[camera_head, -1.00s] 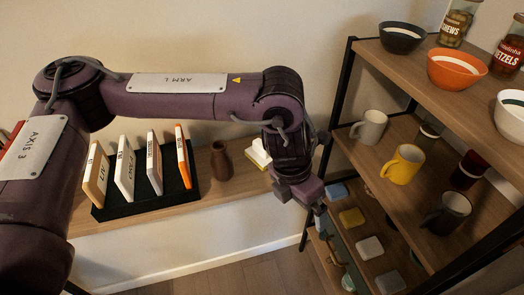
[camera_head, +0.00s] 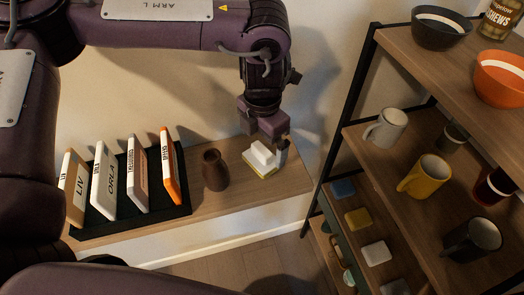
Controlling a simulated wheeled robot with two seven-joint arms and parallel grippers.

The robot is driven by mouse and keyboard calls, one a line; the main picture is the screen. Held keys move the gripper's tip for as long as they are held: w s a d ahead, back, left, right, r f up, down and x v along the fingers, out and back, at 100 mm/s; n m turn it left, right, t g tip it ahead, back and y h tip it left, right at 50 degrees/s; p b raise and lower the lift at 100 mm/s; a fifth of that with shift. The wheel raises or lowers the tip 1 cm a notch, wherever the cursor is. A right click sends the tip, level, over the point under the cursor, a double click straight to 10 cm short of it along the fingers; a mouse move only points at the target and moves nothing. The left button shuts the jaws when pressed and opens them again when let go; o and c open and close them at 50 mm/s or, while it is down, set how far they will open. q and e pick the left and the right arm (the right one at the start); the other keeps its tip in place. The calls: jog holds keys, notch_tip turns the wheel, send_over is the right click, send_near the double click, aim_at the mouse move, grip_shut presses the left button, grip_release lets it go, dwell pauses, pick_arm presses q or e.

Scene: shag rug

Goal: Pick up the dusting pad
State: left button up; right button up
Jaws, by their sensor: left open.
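The dusting pad, a white block with a yellow underside (camera_head: 259,161), lies on the wooden wall shelf, to the right of the brown vase. My left gripper (camera_head: 281,146) points down at the pad's right end, with its fingertips very close to it. The left gripper is open. Whether a finger touches the pad I cannot tell, as the gripper hides part of its right end. My right gripper is not in view.
A brown vase (camera_head: 215,170) stands just left of the pad. A dark rack of upright books (camera_head: 120,185) is further left on the wall shelf (camera_head: 235,195). A black-framed shelving unit (camera_head: 335,150) with mugs, bowls and coloured blocks stands close on the right.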

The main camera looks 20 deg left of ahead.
aim_at(262, 149)
pick_arm(q)
notch_tip(262, 149, down, 4)
jog(key=shift+w+a+r+p, duration=0.15)
jog(key=shift+r+p, duration=0.05)
jog(key=shift+p, duration=0.5)
jog(key=shift+w+f, duration=0.1)
jog(key=shift+f, duration=0.8)
jog(key=c, duration=1)
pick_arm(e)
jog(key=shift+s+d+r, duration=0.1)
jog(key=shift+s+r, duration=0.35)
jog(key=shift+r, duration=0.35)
pick_arm(q)
jog(key=shift+r, duration=0.1)
notch_tip(262, 149, up, 8)
jog(key=shift+r+b, duration=0.2)
jog(key=shift+b, duration=0.5)
notch_tip(262, 149, up, 11)
jog(key=shift+r+p, duration=0.2)
jog(key=shift+p, duration=0.4)
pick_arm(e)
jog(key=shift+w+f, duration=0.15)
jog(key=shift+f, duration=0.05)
